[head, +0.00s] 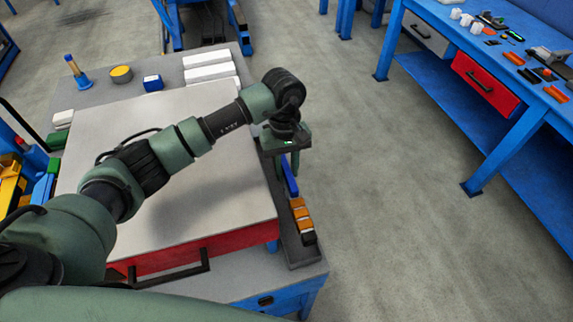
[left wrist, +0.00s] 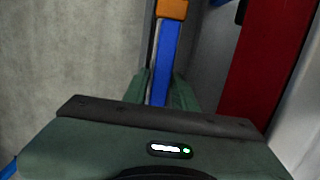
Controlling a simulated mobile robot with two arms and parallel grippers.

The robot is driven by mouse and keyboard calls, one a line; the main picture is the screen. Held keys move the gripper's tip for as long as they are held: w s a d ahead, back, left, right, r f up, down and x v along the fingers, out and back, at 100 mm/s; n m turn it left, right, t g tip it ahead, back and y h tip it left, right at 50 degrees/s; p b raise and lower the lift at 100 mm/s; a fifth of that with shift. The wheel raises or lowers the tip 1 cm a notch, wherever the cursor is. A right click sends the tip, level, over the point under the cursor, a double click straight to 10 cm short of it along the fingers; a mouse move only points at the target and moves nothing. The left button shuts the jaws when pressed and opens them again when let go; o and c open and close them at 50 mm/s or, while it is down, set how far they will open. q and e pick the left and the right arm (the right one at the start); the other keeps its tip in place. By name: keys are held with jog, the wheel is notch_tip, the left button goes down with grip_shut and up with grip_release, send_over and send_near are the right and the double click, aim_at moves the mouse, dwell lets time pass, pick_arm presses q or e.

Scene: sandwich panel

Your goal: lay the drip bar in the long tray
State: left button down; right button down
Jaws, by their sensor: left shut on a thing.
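The long tray (head: 304,257) is dark grey and narrow and runs along the bench's right edge. The bar is over or inside the tray; I cannot tell whether it touches the tray floor. My right gripper is not in view.
A large red box with a pale flat top (head: 215,215) stands close left of the tray. Bare floor (head: 390,210) lies to the right, before a blue workbench (head: 480,110).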

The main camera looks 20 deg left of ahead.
aim_at(286, 167)
pick_arm(q)
jog(key=shift+f, duration=0.85)
jog(key=shift+f+b, duration=1.25)
jog(key=shift+b, duration=0.35)
jog(key=c, duration=1.1)
grip_release()
jog(key=shift+o, duration=0.2)
jog(key=r, duration=0.2)
jog(key=r+b, duration=0.1)
jog(key=r, duration=0.1)
jog(key=r+b, duration=0.1)
jog(key=r, duration=0.1)
jog(key=shift+w+a+r, duration=0.2)
jog(key=shift+w+r, duration=0.05)
jog(key=shift+w, duration=0.1)
jog(key=shift+r, duration=0.65)
